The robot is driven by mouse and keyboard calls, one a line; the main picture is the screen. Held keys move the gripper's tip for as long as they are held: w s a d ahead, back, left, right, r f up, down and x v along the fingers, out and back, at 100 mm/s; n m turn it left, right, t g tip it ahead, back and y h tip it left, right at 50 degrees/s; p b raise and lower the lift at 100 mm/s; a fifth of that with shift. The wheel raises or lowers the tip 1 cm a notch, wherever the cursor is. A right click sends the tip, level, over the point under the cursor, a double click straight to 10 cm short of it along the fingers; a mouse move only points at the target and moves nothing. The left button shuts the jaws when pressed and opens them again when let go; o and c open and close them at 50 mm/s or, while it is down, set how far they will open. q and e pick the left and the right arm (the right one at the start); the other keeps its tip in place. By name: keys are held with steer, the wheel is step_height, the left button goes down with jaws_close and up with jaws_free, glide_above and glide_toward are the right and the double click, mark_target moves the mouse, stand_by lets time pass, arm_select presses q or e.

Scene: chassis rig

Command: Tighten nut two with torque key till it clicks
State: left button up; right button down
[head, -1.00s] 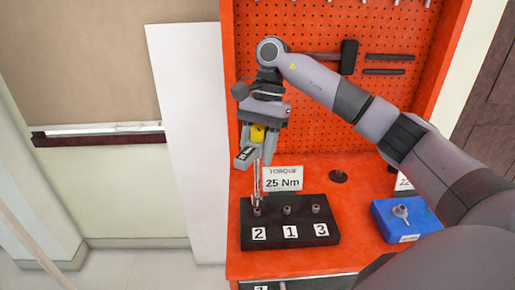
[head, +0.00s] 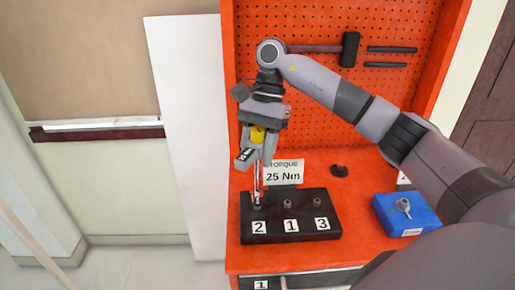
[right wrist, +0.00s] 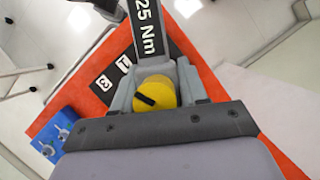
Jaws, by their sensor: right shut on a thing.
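My right gripper (head: 255,140) is shut on the torque key (head: 257,178), high above the left end of the black block (head: 315,236). The key's yellow part (right wrist: 155,92) and its grey arm marked 25 Nm (right wrist: 148,28) show in the right wrist view. The key's silver shaft points down, and its lower end is at nut two (head: 257,206), above the label 2. Whether it is fully seated on the nut I cannot tell. Nuts one (head: 289,203) and three (head: 318,202) stand bare on the block. My left gripper is not in view.
A sign reading 25 Nm (head: 283,173) stands behind the block. A blue box (head: 418,222) with a grey piece on top sits at the right. A small dark round piece (head: 339,170) lies on the orange bench. A red pegboard with tools (head: 330,105) rises behind.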

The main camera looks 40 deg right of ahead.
steer(key=shift+f+b, duration=0.7)
steer(key=shift+f, duration=0.3)
steer(key=m+t, duration=0.2)
steer(key=m, duration=0.3)
steer(key=m+t+b, duration=0.1)
steer(key=m, duration=0.4)
steer(key=m+t+b, duration=0.1)
steer(key=m+t, duration=0.1)
steer(key=m, duration=0.3)
steer(key=shift+t+h, duration=0.3)
steer(key=shift+h, duration=0.1)
steer(key=shift+r+n, duration=0.1)
steer(key=shift+n, duration=0.4)
steer(key=shift+r, duration=0.15)
